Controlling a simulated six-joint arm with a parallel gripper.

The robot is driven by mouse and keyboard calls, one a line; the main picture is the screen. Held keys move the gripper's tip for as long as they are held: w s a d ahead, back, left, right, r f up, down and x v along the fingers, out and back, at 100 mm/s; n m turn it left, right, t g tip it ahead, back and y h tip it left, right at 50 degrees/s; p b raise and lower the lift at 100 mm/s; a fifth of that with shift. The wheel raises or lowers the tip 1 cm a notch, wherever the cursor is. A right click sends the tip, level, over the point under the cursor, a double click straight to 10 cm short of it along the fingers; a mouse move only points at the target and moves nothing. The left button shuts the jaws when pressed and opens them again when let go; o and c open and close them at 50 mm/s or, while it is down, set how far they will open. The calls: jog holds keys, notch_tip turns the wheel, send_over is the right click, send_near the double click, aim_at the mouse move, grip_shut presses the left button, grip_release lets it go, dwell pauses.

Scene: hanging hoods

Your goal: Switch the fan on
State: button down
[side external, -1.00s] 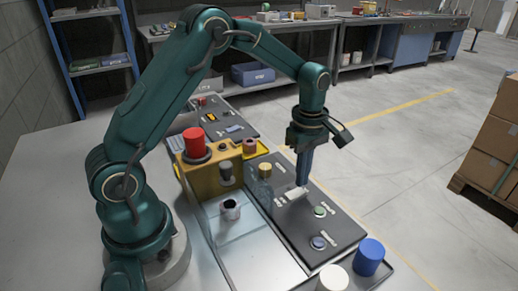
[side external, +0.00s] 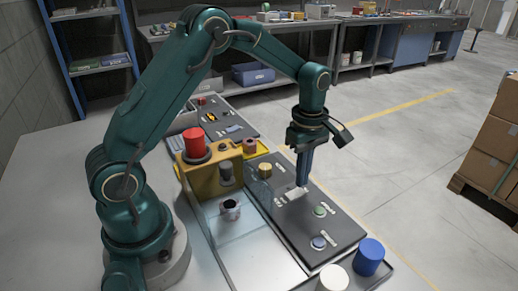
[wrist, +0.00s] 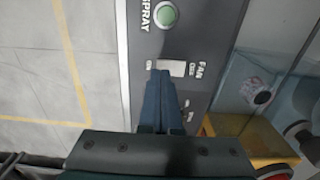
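The fan switch is a white rocker (side external: 295,194) on the dark control panel (side external: 283,224).
A green button (side external: 320,211) marked SPRAY and a blue-grey button (side external: 319,243) lie nearer on the panel. A yellow housing (side external: 207,180) with a red cylinder (side external: 194,142) stands left. White (side external: 333,278) and blue (side external: 369,257) cylinders stand at the near end.

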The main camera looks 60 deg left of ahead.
jog(key=shift+f, duration=0.9)
dwell(0.8)
jog(key=shift+r, duration=3.55)
